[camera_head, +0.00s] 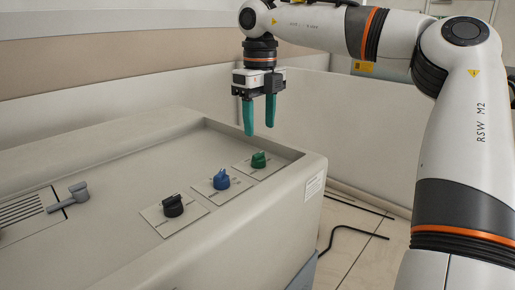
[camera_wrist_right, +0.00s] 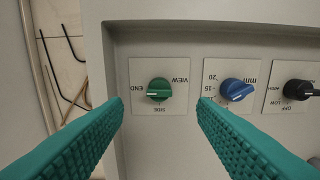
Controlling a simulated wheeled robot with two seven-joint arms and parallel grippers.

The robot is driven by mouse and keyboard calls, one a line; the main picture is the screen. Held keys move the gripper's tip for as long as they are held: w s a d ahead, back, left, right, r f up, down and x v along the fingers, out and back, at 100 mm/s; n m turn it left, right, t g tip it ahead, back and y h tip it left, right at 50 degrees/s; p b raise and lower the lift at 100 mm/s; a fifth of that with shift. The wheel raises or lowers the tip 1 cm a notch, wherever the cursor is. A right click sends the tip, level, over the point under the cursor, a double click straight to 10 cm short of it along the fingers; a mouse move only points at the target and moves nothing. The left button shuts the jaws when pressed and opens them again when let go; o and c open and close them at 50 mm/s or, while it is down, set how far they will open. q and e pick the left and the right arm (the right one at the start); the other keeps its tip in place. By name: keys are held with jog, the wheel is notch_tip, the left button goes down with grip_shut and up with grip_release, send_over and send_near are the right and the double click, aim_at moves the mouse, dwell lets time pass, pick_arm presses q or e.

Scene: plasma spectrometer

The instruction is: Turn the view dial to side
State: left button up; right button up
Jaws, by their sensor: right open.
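The view dial is a green knob (camera_head: 259,160) on a pale square plate, the farthest of the three knobs in the head view. My right gripper (camera_head: 259,127) hangs above the panel, over the green knob, fingers pointing down and apart. In the wrist view its teal fingertips (camera_wrist_right: 160,106) are on either side of the knob, empty and not touching it. My left gripper is not in view.
A blue knob (camera_head: 221,179) stands beside the green one, and a black knob (camera_head: 173,206) beyond it. A grey lever (camera_head: 72,199) sits farther left on the instrument. The raised casing rim (camera_head: 318,172) borders the recessed panel. Dark cables (camera_head: 345,233) lie on the floor.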

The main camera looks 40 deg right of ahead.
aim_at(258, 153)
jog(key=f, duration=0.2)
jog(key=f+p, duration=0.1)
jog(key=f, duration=0.2)
jog(key=f+p, duration=0.1)
jog(key=f, duration=0.1)
jog(key=shift+w+f, duration=0.2)
jog(key=shift+w, duration=0.1)
jog(key=shift+f, duration=0.4)
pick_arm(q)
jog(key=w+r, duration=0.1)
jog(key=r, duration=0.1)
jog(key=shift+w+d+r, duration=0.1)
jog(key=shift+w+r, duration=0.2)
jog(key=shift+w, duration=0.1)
pick_arm(e)
jog(key=shift+s, duration=0.1)
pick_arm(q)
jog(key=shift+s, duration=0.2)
pick_arm(e)
jog(key=c, duration=1)
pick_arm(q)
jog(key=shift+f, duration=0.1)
pick_arm(e)
jog(key=shift+o, duration=0.2)
